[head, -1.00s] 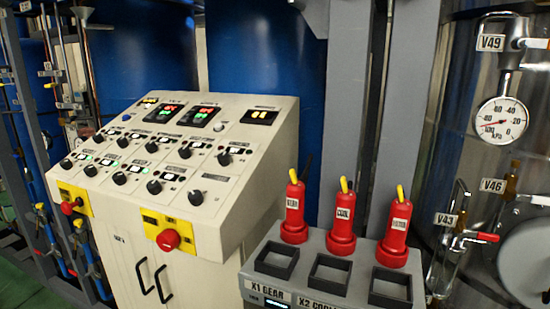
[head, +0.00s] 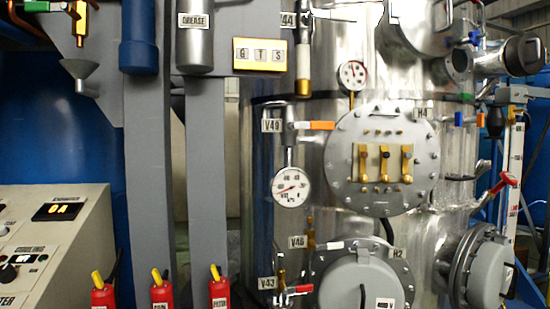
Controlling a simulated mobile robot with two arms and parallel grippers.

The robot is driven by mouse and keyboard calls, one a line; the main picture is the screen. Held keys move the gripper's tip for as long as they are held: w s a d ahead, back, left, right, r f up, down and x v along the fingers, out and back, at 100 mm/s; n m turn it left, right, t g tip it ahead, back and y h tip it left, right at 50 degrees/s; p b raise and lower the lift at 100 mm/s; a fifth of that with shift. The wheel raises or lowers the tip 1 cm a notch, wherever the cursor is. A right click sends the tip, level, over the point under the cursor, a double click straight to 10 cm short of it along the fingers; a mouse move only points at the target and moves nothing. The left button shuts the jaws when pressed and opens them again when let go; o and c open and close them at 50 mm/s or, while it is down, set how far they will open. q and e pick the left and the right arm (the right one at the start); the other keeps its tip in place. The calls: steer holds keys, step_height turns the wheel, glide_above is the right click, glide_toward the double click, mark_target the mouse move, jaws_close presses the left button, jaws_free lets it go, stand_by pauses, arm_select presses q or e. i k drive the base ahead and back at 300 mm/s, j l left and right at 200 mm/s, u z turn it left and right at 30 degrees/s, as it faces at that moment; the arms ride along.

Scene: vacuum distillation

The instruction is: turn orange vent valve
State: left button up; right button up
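The handle points level to the right. A round white pressure gauge (head: 291,187) hangs on a pipe right below this valve. Neither of my grippers is in view, and nothing touches the handle.
A round bolted cover (head: 340,180) with brass fittings is right of the valve. A red-handled valve (head: 298,289) by label V43 sits below. Red cylinders (head: 161,294) stand at the lower left, near the control panel (head: 60,245). Grey posts (head: 150,180) rise left of the vessel.

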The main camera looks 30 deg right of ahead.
mark_target(324, 125)
steer(key=l+z, duration=0.15)
steer(key=z, duration=0.95)
steer(key=j, duration=0.1)
steer(key=k+u, duration=0.05)
